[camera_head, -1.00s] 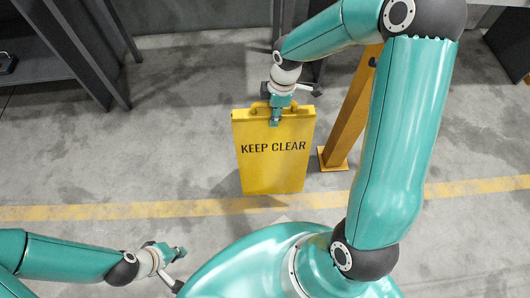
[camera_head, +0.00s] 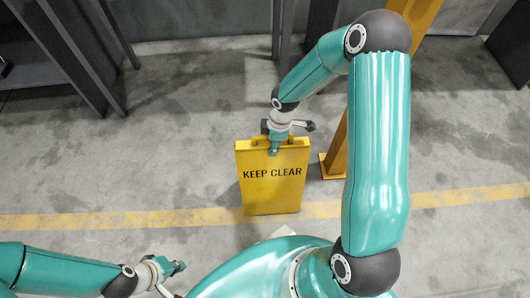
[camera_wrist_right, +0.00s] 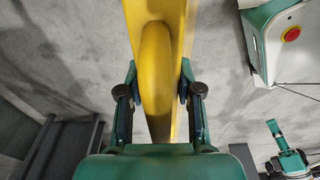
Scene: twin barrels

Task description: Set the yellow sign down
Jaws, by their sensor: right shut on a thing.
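The yellow sign (camera_head: 272,188), lettered KEEP CLEAR, hangs upright in front of me in the head view. My right gripper (camera_head: 275,146) is shut on the handle at its top edge. In the right wrist view the yellow handle (camera_wrist_right: 154,60) passes between the two fingers of the right gripper (camera_wrist_right: 160,95). The sign's lower edge overlaps the yellow floor line in the picture; I cannot tell whether it touches the floor. My left gripper (camera_head: 174,280) is open and empty at the lower left, apart from the sign.
An orange post (camera_head: 336,150) with a foot plate stands just right of the sign. Dark shelving (camera_head: 60,60) stands at the upper left. A yellow line (camera_head: 120,221) crosses the grey floor. The floor left of the sign is clear.

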